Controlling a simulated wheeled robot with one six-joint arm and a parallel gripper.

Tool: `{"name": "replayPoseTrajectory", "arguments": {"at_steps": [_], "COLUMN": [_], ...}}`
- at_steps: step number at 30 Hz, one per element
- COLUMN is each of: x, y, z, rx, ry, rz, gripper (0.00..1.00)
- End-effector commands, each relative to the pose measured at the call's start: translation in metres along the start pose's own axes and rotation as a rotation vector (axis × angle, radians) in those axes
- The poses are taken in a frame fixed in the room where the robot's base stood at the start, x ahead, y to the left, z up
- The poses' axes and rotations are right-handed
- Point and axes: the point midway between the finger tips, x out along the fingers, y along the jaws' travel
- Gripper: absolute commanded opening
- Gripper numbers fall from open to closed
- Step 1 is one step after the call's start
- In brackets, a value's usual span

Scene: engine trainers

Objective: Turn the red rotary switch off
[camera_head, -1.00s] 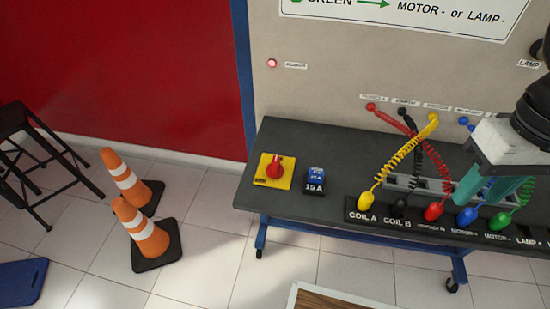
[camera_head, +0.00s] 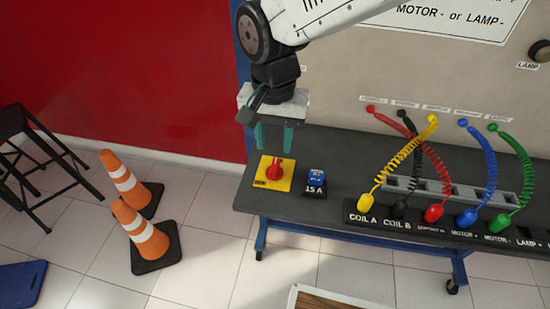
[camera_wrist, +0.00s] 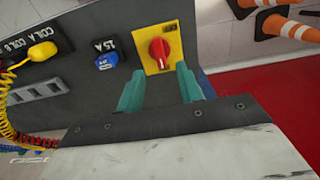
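The red rotary switch (camera_head: 274,169) sits on a yellow square plate (camera_head: 264,183) at the left end of the dark bench top. My gripper (camera_head: 274,148) points down just above and behind the switch, its teal fingers apart with nothing between them. In the wrist view, the red knob (camera_wrist: 159,48) is ahead of the spread fingertips (camera_wrist: 160,82), with its pale mark along the upright line of the picture. The knob and fingers look apart there. The head view does not clearly show the height gap.
A blue 15 A block (camera_head: 316,180) stands right of the switch. Coiled cables and a labelled socket strip (camera_head: 400,222) fill the bench's right part. The grey panel (camera_head: 350,90) rises behind. Two orange cones (camera_head: 140,228) and a black stool (camera_head: 25,150) stand on the floor at left.

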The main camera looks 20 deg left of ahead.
Motion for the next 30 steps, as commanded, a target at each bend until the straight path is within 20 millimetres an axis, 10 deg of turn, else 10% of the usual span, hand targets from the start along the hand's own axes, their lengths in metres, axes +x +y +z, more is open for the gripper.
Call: {"name": "replayPoseTrajectory", "arguments": {"at_steps": [12, 23, 27, 30], "x": [0.061, 0.067, 0.067, 0.067], "y": [0.001, 0.001, 0.001, 0.001], "z": [0.000, 0.000, 0.000, 0.000], "rx": [-0.002, -0.002, -0.003, -0.003], "ry": [-0.002, -0.001, -0.001, -0.001], "rz": [0.002, 0.001, 0.001, 0.001], "gripper": [0.36, 0.36, 0.00, 0.00]}}
